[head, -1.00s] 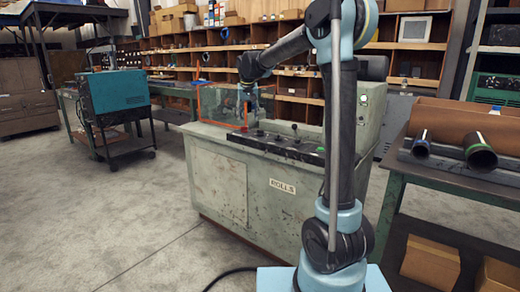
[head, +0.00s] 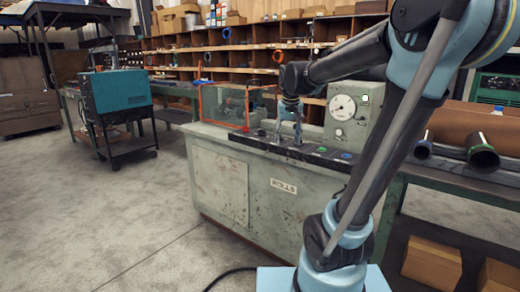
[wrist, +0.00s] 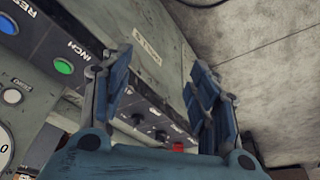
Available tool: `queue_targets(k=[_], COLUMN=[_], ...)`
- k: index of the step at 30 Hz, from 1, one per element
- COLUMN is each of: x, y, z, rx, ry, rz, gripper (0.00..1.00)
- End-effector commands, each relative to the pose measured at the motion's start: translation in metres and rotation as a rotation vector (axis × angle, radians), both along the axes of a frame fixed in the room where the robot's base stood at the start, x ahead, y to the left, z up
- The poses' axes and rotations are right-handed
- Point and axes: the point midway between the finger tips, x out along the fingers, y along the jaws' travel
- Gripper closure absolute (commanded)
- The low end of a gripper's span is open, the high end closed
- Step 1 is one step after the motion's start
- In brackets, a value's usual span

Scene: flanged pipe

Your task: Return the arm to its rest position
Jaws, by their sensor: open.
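My gripper (head: 288,138) hangs at the end of my arm, fingers pointing down, by the black control strip of the grey-green ROLLS machine (head: 222,190). In the wrist view my gripper (wrist: 160,65) shows two blue fingers spread apart with nothing between them. Beyond them is the machine's black control strip (wrist: 85,70), with a green button (wrist: 63,66), a blue button (wrist: 8,24) and dark knobs. I cannot tell the exact gap between the fingertips and the strip. My arm leans to the right, then reaches back left over the machine.
An orange-framed clear guard (head: 224,104) stands on the machine's left end. A dial gauge box (head: 345,112) stands behind the strip. A bench with pipes (head: 482,155) is at the right. A teal cabinet on a cart (head: 115,92) is at the left. The left floor is clear.

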Motion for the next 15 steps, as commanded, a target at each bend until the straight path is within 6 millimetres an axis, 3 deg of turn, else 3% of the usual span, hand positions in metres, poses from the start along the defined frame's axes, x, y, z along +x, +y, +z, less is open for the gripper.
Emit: queue_targets(k=[6,15], x=[-0.067,-0.152], y=[-0.032,-0.062], z=[-0.032,-0.088], rx=[-0.001,0.001], ry=[0.025,0.058], rz=[-0.015,-0.028], gripper=[0.45,0.45])
